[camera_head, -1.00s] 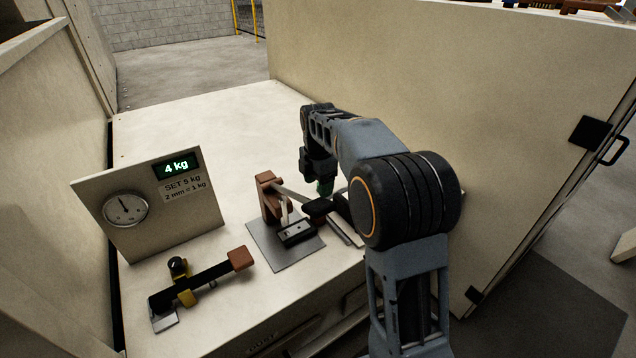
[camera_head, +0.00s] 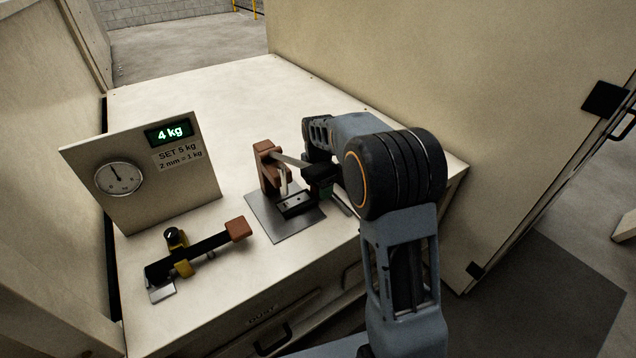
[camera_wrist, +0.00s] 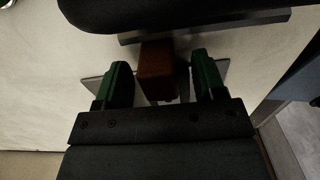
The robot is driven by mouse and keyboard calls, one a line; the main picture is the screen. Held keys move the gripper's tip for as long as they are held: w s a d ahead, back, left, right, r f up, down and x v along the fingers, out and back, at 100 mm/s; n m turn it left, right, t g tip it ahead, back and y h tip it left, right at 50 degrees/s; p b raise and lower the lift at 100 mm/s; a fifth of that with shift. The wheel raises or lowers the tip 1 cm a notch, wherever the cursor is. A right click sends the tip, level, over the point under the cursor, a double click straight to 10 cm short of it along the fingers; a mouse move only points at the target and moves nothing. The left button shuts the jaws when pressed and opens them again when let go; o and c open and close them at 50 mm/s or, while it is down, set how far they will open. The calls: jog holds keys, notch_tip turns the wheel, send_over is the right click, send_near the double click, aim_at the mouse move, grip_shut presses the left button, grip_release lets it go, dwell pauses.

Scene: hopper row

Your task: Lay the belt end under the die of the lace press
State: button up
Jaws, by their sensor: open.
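The lace press stands on a grey plate (camera_head: 262,222), with a brown post (camera_head: 268,172), a slanted lever (camera_head: 290,160) ending in a dark grip, and a dark die block (camera_head: 296,204) low at its front. My gripper (camera_head: 326,190) is at the press's right, close to the lever's grip. In the wrist view, my gripper (camera_wrist: 160,66) is open, its green-padded fingers apart. A brown block (camera_wrist: 157,58) shows between them; I cannot tell whether they touch it. A pale strip (camera_head: 340,203), perhaps the belt, lies right of the press, partly hidden by my arm.
A gauge board (camera_head: 140,180) reading 4 kg, with SET 5 kg and 2 mm = 1 kg, stands at the left. A black and yellow clamp-like tool (camera_head: 190,255) with a brown end lies before it. A tall panel (camera_head: 400,70) bounds the right; the bench behind is clear.

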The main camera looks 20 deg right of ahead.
jog(key=c, duration=1.1)
jog(key=o, duration=1.1)
jog(key=shift+r, duration=0.1)
